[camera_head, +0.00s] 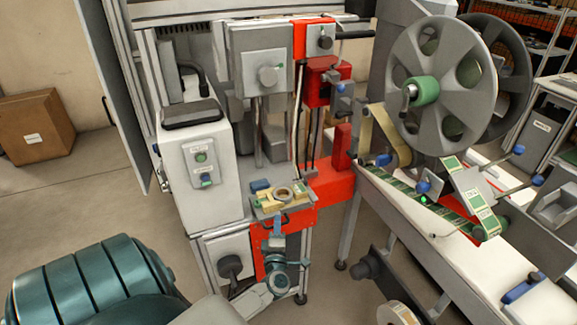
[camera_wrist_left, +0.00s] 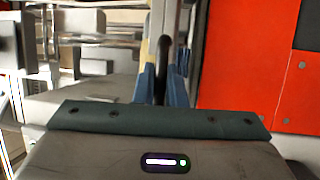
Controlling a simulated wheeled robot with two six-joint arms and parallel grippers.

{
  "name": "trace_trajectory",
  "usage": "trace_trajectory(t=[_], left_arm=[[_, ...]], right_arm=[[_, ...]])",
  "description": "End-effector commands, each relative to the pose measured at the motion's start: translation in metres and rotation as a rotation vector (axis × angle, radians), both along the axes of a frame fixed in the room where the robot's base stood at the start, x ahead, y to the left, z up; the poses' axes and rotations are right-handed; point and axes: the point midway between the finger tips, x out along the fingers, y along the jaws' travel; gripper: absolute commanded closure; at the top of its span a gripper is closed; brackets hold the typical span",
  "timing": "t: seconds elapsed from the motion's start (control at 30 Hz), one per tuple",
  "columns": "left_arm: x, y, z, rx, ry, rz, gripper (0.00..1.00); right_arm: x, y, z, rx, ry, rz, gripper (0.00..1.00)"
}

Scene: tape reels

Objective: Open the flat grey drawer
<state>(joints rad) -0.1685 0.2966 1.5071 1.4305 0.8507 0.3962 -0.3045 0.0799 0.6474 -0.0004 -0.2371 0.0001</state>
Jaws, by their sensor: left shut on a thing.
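The flat grey drawer (camera_head: 300,217) is at the front of the machine in the middle of the head view, below a small work surface. Its dark handle (camera_wrist_left: 164,62) shows upright between the fingers in the left wrist view. My left gripper (camera_head: 277,222) comes up from below to the drawer front. In the wrist view its two blue fingers (camera_wrist_left: 163,85) stand on either side of the handle and are shut on it. The gripper partly covers the drawer front in the head view. How far the drawer is out cannot be told. My right gripper is not in view.
A tan block with a grey ring (camera_head: 283,193) and a blue item (camera_head: 260,185) lie above the drawer. Red panels (camera_wrist_left: 250,55) stand close right of the gripper. A white conveyor table (camera_head: 420,240) with large reels (camera_head: 440,85) is at the right.

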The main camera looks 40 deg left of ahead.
Motion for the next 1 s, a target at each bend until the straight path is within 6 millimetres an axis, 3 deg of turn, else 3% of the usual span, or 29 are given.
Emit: trace_trajectory(t=[0.5, 0.53, 0.63, 1.0], left_arm=[[-0.0077, 0.0027, -0.0012, -0.001, 0.001, 0.001, 1.00], [-0.0077, 0.0027, -0.0012, -0.001, 0.001, 0.001, 0.87], [-0.0076, 0.0027, -0.0011, -0.001, 0.001, 0.001, 0.68], [-0.0113, -0.0010, -0.0028, 0.000, 0.001, 0.000, 0.68]], right_arm=[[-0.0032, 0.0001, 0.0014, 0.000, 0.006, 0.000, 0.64], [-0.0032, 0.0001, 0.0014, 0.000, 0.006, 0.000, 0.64], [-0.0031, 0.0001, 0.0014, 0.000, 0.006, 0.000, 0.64], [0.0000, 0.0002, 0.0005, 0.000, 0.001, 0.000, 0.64]])
